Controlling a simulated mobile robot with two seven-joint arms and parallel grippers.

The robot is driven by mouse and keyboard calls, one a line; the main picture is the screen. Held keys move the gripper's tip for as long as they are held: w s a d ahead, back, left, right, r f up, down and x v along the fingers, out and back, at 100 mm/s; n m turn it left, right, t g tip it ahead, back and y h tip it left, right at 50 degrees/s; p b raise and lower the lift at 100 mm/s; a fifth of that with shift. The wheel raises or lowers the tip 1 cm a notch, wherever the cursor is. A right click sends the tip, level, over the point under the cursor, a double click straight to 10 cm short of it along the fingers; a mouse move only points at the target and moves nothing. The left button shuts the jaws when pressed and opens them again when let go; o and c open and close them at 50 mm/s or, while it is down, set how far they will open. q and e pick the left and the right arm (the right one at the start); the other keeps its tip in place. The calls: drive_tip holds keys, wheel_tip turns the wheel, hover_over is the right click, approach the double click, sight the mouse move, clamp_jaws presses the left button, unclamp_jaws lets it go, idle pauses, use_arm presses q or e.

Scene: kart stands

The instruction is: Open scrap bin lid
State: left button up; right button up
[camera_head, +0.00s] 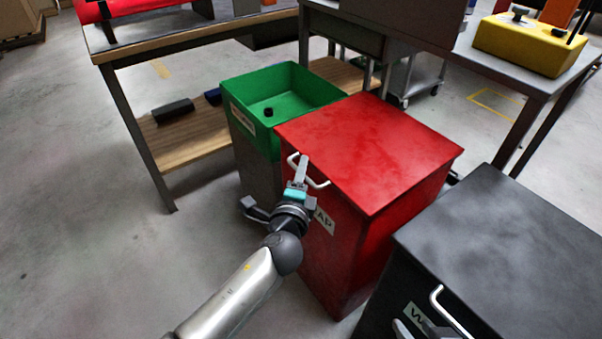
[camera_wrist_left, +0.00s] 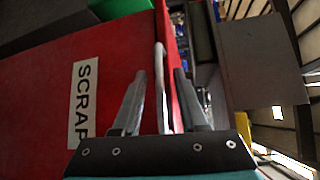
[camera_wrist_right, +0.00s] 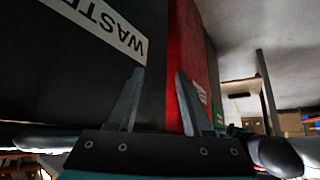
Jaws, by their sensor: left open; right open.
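The red scrap bin (camera_head: 340,225) stands in the middle of the head view, and its flat red lid (camera_head: 375,150) is closed. A pale lid handle (camera_head: 319,184) sticks out at the front edge. My left gripper (camera_head: 302,165) is at this handle. In the left wrist view the handle (camera_wrist_left: 160,85) runs between the spread fingers (camera_wrist_left: 160,76), beside the SCRAP label (camera_wrist_left: 83,103). Whether a finger touches the handle, I cannot tell. My right gripper (camera_head: 415,329) is partly cut off at the bottom, near the black bin; its fingers (camera_wrist_right: 160,75) are apart with nothing seen between them.
A black waste bin (camera_head: 500,255) with a pale handle (camera_head: 448,305) stands at the right. Workbenches (camera_head: 190,38) are behind. The floor (camera_head: 70,220) at left is clear.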

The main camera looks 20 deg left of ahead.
use_arm(q)
clamp_jaws()
idle(0.3)
idle(1.1)
